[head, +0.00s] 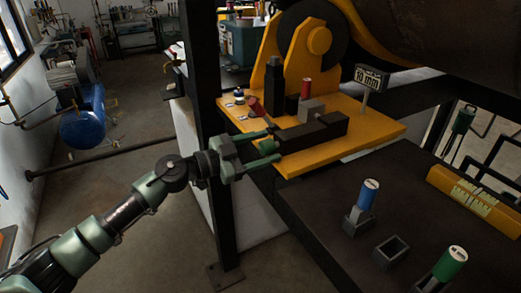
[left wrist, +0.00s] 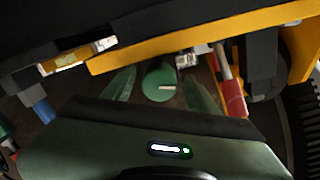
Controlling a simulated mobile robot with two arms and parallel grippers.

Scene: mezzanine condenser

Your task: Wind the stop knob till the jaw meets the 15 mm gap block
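The green stop knob (head: 268,147) is at the left end of a dark block (head: 312,132) on the yellow bench plate (head: 370,137). In the left wrist view the knob (left wrist: 160,82) is a round green disc with a short white mark. My left gripper (head: 264,146) is open, its two fingers on either side of the knob, with gaps showing in the wrist view. A red-topped piece (head: 306,88) stands by a grey block (head: 311,109) behind the dark block. I cannot tell which piece is the 15 mm gap block, or whether the jaw touches one.
A small sign (head: 371,78) appears to read 10 mm. On the dark bench, a blue cylinder (head: 367,196) and a green cylinder (head: 450,264) stand in grey holders; another holder (head: 390,251) is empty. A dark post (head: 207,130) stands beside my left arm.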

